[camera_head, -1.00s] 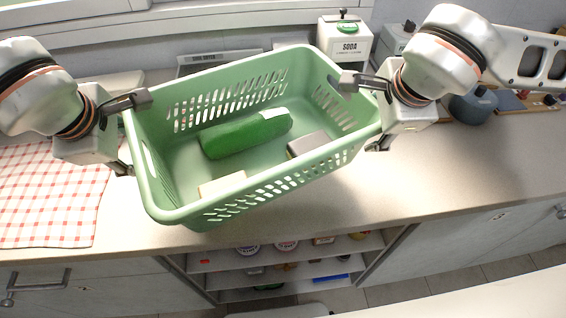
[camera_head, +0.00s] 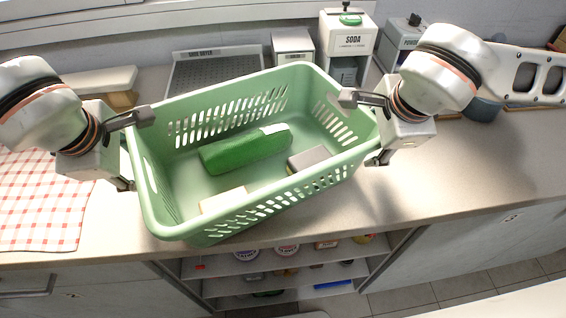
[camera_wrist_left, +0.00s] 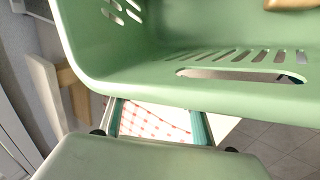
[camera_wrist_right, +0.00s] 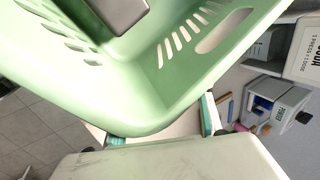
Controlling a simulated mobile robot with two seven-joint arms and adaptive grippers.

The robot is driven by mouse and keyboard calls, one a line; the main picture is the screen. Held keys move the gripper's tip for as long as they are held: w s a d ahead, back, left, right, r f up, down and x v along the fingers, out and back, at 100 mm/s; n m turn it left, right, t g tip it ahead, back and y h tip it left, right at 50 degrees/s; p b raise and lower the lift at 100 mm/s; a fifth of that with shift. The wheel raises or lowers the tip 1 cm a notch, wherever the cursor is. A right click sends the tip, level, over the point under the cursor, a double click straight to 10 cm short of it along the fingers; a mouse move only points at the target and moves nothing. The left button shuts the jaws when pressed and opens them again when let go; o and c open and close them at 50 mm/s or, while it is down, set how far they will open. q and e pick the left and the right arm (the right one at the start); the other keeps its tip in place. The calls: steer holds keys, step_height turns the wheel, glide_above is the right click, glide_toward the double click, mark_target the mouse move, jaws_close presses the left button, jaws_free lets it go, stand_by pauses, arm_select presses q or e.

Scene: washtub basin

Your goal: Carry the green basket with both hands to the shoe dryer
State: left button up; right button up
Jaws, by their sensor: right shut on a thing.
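The green basket (camera_head: 194,229) is held above the counter's front edge, between both grippers. It holds a dark green long item (camera_head: 243,150) with a white end, a grey block (camera_head: 308,158) and a cream block (camera_head: 223,200). My left gripper (camera_head: 135,150) has its fingers spread along the left end's rim. My right gripper (camera_head: 362,128) is shut on the right end. The wrist views show the basket ends right before the fingers; the exact contact is hidden.
A soda machine (camera_head: 347,45) and a white box (camera_head: 292,42) stand right of the dryer. A red-checked cloth (camera_head: 40,215) lies at left. A pale board (camera_head: 100,80) is at back left. The counter at right (camera_head: 470,165) is clear. Open shelves (camera_head: 290,270) lie below.

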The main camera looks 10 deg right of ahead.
arm_select(q)
steer(key=shift+d+r+m+h, duration=0.15)
steer(key=shift+d+m, duration=0.05)
steer(key=shift+d, duration=0.3)
steer(key=shift+d+r+m+h, duration=0.1)
steer(key=shift+d+m+h, duration=0.1)
steer(key=shift+d, duration=0.25)
arm_select(e)
steer(key=shift+a+r+n+y, duration=0.15)
steer(key=shift+a+n+y, duration=0.2)
steer(key=shift+a, duration=0.55)
arm_select(q)
steer(key=shift+s+a+r, duration=0.2)
steer(key=shift+a, duration=0.2)
arm_select(e)
steer(key=shift+d+r, duration=0.35)
steer(key=shift+d, duration=0.05)
arm_select(q)
steer(key=o, duration=0.6)
steer(key=shift+a+r, duration=0.1)
steer(key=shift+a, duration=0.25)
arm_select(e)
steer(key=shift+s+d+r+t, duration=0.1)
steer(key=shift+d+r+t, duration=0.1)
steer(key=shift+d+t, duration=0.15)
arm_select(q)
steer(key=shift+s+a, duration=0.1)
steer(key=shift+a, duration=0.05)
arm_select(e)
steer(key=shift+d, duration=0.15)
